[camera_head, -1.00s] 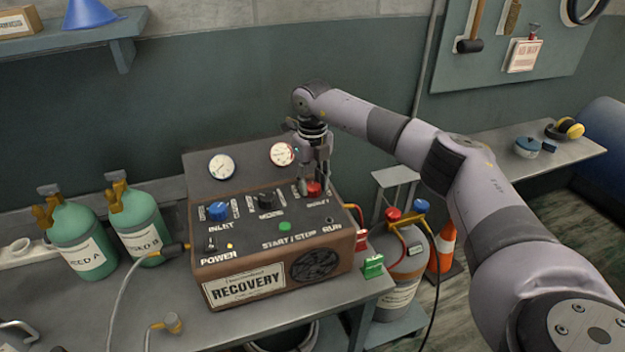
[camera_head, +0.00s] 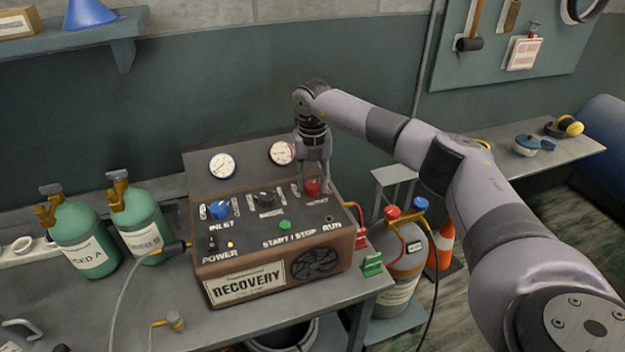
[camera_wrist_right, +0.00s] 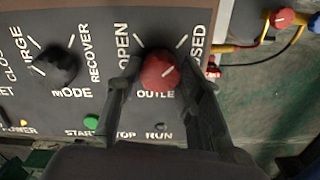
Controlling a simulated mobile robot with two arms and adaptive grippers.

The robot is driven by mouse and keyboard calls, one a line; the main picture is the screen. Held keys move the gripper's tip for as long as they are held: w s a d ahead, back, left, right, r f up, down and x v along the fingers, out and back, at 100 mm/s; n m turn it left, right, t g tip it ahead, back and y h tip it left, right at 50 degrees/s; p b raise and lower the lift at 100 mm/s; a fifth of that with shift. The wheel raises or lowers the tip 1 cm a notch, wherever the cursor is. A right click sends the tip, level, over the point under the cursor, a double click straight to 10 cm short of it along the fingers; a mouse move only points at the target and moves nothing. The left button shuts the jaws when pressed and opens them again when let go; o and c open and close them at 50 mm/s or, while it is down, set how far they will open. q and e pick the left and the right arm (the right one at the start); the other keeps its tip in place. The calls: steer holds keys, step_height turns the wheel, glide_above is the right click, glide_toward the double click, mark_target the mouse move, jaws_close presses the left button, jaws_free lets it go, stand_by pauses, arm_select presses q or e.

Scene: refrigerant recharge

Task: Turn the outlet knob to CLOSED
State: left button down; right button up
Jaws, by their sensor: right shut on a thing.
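The red outlet knob (camera_head: 313,187) sits at the right of the top panel of the brown recovery machine (camera_head: 205,270). In the right wrist view the red knob (camera_wrist_right: 159,71) lies between OPEN on its left and a partly covered CLOSED label on its right. My right gripper (camera_head: 314,184) comes down from above with its fingers on either side of the knob. In the wrist view my right gripper (camera_wrist_right: 157,80) is shut on the knob. Which way the knob points is hard to tell. My left gripper is not in view.
A blue inlet knob (camera_head: 218,210), a black mode knob (camera_head: 264,198) and a green start/stop button (camera_head: 285,225) share the panel. Two gauges stand behind. Green cylinders (camera_head: 85,240) are on the bench at left. A grey tank (camera_head: 405,255) stands at right.

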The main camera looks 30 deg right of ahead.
mark_target(313, 184)
steer(key=o, duration=1.2)
steer(key=shift+c, duration=0.2)
steer(key=shift+r, duration=0.15)
step_height(313, 184, up, 12)
steer(key=shift+f, duration=0.2)
